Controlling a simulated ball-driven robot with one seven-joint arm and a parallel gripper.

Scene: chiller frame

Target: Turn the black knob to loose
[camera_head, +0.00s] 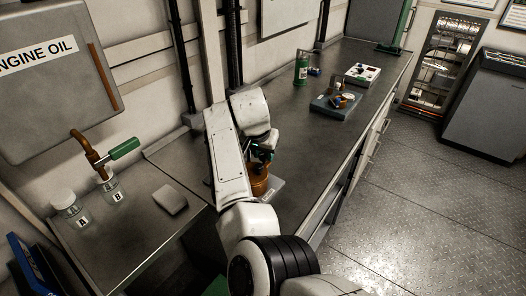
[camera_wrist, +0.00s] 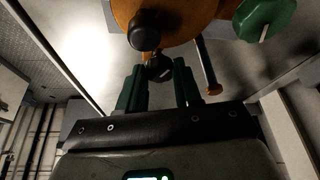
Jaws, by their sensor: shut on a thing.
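An orange-brown device (camera_head: 259,181) stands on the metal bench in the head view, partly hidden by my arm. In the wrist view its orange body (camera_wrist: 185,22) fills the top. A black knob (camera_wrist: 158,69) sits in front of that body, between the two green fingers of my gripper (camera_wrist: 159,82). The fingers are shut on the knob from both sides. Another dark rounded part (camera_wrist: 147,30) stands just above it. The knob's turn angle cannot be read. In the head view my gripper is mostly hidden behind the wrist.
Labelled jars (camera_head: 74,210) and a grey block (camera_head: 171,200) stand left. A blue-grey tray (camera_head: 335,105) and green bottle (camera_head: 301,68) stand farther along the bench.

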